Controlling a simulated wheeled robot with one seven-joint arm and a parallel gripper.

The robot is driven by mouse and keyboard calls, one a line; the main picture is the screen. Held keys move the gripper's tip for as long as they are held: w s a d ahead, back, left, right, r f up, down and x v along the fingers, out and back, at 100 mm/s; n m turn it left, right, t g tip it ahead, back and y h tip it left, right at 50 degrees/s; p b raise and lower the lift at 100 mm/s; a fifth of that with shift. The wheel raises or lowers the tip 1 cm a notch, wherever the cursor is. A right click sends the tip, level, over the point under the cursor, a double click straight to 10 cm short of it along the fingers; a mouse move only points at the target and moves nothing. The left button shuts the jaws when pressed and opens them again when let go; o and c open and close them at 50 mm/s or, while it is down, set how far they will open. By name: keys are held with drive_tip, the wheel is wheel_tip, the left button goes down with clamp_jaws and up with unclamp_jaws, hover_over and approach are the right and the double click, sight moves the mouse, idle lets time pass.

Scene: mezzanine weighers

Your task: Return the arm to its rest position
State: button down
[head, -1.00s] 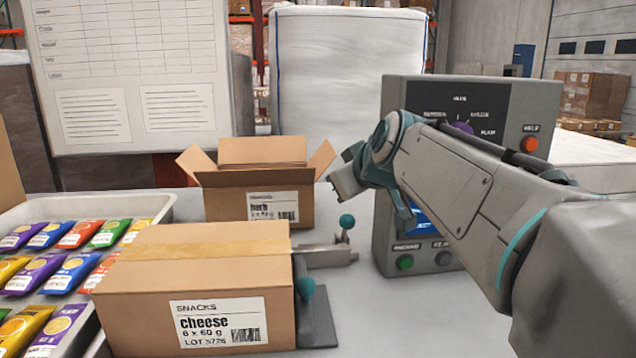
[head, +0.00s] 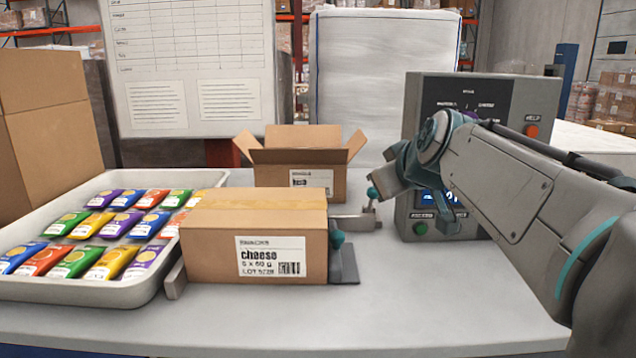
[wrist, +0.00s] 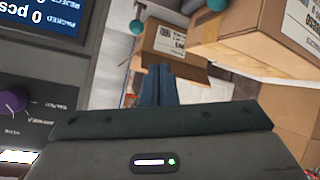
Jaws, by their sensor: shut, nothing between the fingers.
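My arm (head: 520,180) reaches in from the right in the head view, bent, with its wrist in front of the grey control box (head: 480,95). My gripper (wrist: 158,85) shows in the wrist view with its two dark fingers together and nothing between them. In the head view its fingertips are hard to make out. In the wrist view the fingers point toward an open cardboard box (wrist: 172,42), apart from it as far as I can tell.
A taped cheese carton (head: 210,255) stands on the table (head: 400,310) beside teal-knobbed metal stops. The open box (head: 330,180) is behind it. A white tray (head: 80,292) of snack packets is left, with a tall carton (head: 60,160) behind. The front right table is clear.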

drive_tip(key=s+d+f+m+g+p, duration=0.1)
drive_tip(key=s+m+g+p, duration=0.1)
drive_tip(key=s+p, duration=0.5)
drive_tip(key=s+f+m+g+h+p, duration=0.1)
drive_tip(key=s+f+m+g+p, duration=0.1)
drive_tip(key=s+g+p, duration=0.2)
drive_tip(key=s+d+f+m+g+h+p, duration=0.1)
drive_tip(key=s+m+g+p, duration=0.1)
drive_tip(key=s+p, duration=0.9)
drive_tip(key=shift+s+d+f+g, duration=0.3)
drive_tip(key=shift+s+f+g, duration=0.1)
